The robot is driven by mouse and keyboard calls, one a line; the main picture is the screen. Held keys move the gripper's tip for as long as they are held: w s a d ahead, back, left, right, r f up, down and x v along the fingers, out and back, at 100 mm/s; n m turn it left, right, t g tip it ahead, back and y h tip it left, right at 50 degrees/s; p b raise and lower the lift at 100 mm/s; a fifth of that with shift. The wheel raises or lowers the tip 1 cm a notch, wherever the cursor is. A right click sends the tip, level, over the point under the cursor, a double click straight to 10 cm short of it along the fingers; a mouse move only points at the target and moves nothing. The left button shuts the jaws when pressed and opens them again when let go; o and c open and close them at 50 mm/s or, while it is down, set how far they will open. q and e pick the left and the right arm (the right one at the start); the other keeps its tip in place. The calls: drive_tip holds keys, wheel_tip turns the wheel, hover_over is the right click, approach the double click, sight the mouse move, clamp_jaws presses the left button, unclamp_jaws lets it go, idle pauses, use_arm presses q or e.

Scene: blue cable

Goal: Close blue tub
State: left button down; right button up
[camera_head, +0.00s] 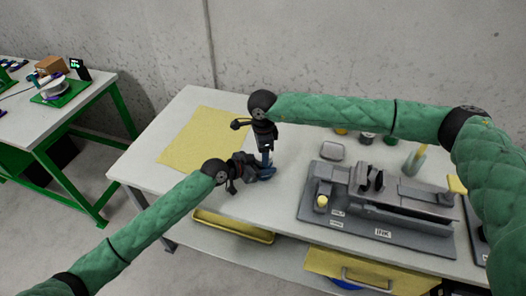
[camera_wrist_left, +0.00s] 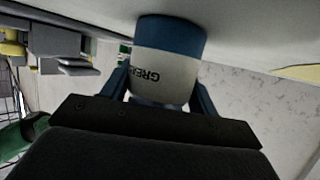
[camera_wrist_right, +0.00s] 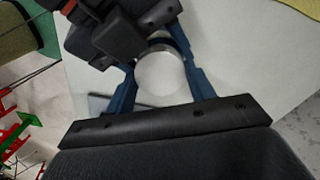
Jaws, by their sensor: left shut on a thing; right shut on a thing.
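The tub (camera_wrist_left: 168,65) is blue and white with dark lettering starting "GRE". In the left wrist view it sits between the blue fingers of my left gripper (camera_wrist_left: 163,92), which is shut on it from the side. My right gripper (camera_wrist_right: 158,82) comes down from above at the same spot. Its blue fingers are shut on a round white top (camera_wrist_right: 160,78), seemingly the tub's lid. Whether the lid sits fully on the tub cannot be told. In the head view my grippers mostly hide the tub on the white table.
A yellow mat (camera_head: 195,140) lies on the table (camera_head: 205,98) to the left. A grey fixture on a dark board (camera_head: 375,235) stands to the right. A small grey tray (camera_head: 332,150) and several small containers are behind. A second table (camera_head: 85,95) stands far left.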

drive_tip(key=shift+m, duration=1.2)
drive_tip(key=o, duration=1)
drive_tip(key=shift+c, duration=0.2)
drive_tip(key=shift+r, duration=0.15)
drive_tip(key=shift+r, duration=2.15)
drive_tip(key=shift+c, duration=0.5)
